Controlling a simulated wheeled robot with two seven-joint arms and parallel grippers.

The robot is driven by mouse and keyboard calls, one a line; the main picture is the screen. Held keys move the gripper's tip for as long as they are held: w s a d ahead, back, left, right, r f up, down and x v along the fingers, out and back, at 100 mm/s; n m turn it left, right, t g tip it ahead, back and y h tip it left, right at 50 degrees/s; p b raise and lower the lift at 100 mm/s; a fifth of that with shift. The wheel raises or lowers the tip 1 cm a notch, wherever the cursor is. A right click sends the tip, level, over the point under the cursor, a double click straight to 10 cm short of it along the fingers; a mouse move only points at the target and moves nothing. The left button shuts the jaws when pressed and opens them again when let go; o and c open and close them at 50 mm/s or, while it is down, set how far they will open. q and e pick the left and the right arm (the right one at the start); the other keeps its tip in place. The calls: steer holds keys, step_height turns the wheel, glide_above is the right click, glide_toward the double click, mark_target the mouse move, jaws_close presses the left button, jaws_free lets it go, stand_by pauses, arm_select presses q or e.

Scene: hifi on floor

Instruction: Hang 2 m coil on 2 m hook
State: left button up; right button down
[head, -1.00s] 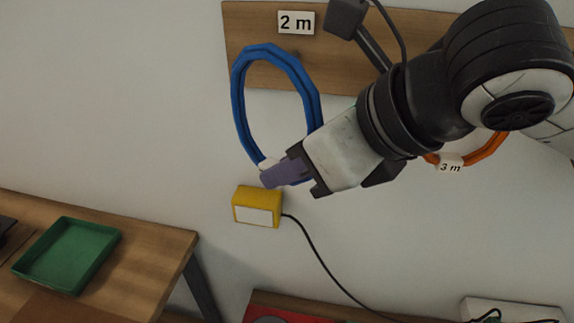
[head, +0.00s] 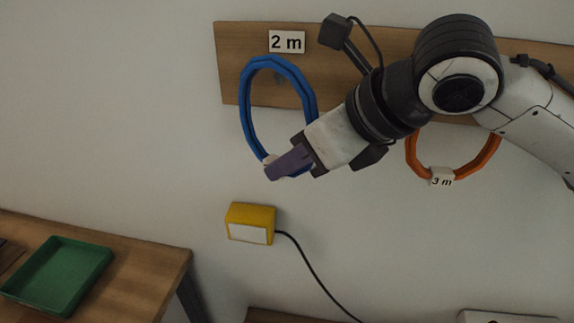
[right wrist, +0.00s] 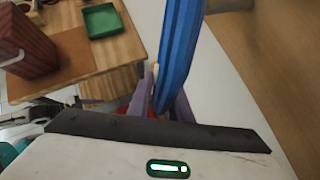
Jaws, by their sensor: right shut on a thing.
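The blue coil (head: 248,112) is a large upright loop in front of the wooden hook board (head: 232,75), below the "2 m" label (head: 287,41). My right gripper (head: 278,168) is shut on the lower part of the coil. The coil also rises between the fingers in the right wrist view (right wrist: 180,45). Whether the coil's top rests on the hook cannot be told. My left gripper is out of view.
An orange coil (head: 412,150) with a "3 m" tag hangs at the right, behind my right arm. A yellow box (head: 250,223) with a black cable is on the wall below. A table (head: 150,265) with a green tray (head: 98,283) stands at lower left.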

steer(key=w, duration=0.1)
steer(key=w+f, duration=0.1)
steer(key=w, duration=0.1)
steer(key=w+d, duration=0.1)
steer(key=shift+w+f, duration=0.2)
steer(key=shift+f, duration=0.1)
steer(key=shift+d+f, duration=0.1)
steer(key=shift+f, duration=0.1)
stand_by(0.7)
steer(key=c, duration=1.5)
jaws_free()
steer(key=shift+w, duration=0.15)
steer(key=shift+c, duration=0.2)
steer(key=v, duration=1)
step_height(320, 180, down, 7)
steer(key=b, duration=0.3)
